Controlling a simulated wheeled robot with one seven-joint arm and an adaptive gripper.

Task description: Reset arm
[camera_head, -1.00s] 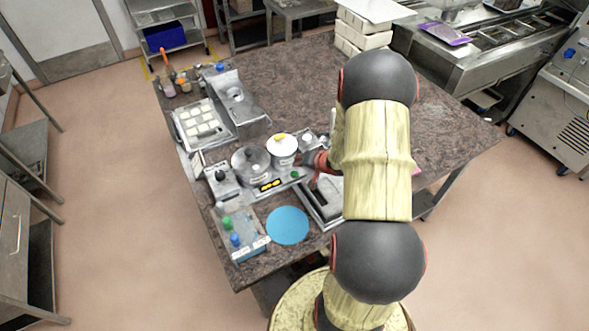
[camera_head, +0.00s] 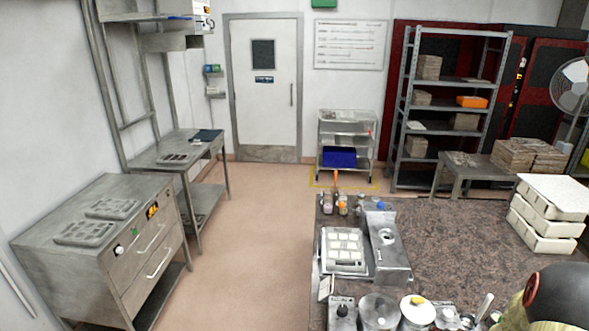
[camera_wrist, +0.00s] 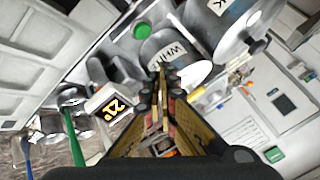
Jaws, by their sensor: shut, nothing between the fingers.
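My gripper (camera_wrist: 162,84) shows in the wrist view, with its two fingers brought together and nothing between them. A green round button (camera_wrist: 142,31) and a yellow-lit display (camera_wrist: 112,108) are close by. In the head view only part of my arm shows at the lower right corner, and my gripper is out of that picture.
A stone-topped table (camera_head: 450,230) carries the pots (camera_head: 380,311), a tray of white squares (camera_head: 343,248) and stacked white boxes (camera_head: 545,225). A steel drawer cabinet (camera_head: 110,240) stands at left. The floor (camera_head: 250,230) between them is clear.

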